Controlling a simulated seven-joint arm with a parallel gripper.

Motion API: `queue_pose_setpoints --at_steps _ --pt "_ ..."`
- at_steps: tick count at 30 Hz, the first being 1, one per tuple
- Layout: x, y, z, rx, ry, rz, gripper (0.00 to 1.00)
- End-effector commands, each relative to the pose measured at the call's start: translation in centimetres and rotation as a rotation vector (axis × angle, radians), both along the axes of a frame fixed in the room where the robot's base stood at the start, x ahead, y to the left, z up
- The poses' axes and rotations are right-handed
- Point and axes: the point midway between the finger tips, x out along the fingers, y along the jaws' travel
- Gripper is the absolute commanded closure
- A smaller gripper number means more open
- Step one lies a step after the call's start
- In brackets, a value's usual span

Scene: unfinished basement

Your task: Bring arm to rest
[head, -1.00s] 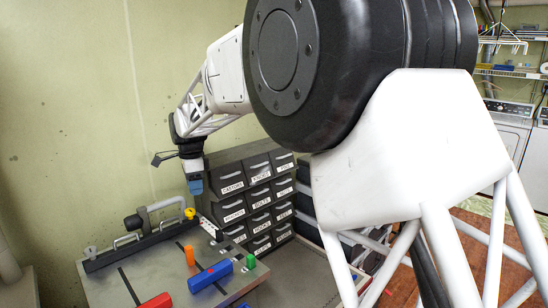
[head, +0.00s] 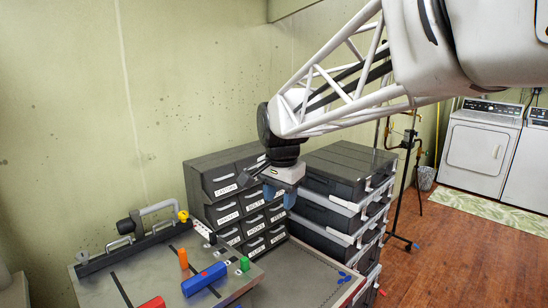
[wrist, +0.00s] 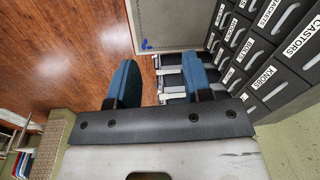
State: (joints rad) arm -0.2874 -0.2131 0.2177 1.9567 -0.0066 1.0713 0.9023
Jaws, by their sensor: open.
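My gripper (head: 280,194) hangs in front of the labelled drawer cabinet in the head view, fingers pointing down, above the bench. In the wrist view my gripper (wrist: 150,85) shows two blue fingertips spread apart with nothing between them. It is open and empty. My arm reaches in from the upper right of the head view.
A grey drawer cabinet (head: 222,184) stands behind the gripper, beside stacked black cases (head: 340,165). On the bench lie a blue block (head: 205,279), a red block (head: 152,303), an orange peg (head: 183,258) and a green peg (head: 244,264). A washer (head: 480,145) stands far right.

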Motion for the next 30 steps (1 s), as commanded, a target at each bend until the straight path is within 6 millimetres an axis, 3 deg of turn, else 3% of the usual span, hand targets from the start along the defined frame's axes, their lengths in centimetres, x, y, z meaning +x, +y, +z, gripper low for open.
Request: queue_pose_setpoints --at_steps 6,15,24,30 --pt "-5.5 -5.1 -0.4 -0.015 -0.03 0.115 0.54" --pt "-13.3 -10.7 -2.1 -0.047 -0.068 0.279 0.54" --pt "-21.2 -14.8 -5.0 -0.091 -0.104 0.441 0.54" --pt "-25.3 -16.4 -7.2 -0.117 -0.119 0.53 0.54"
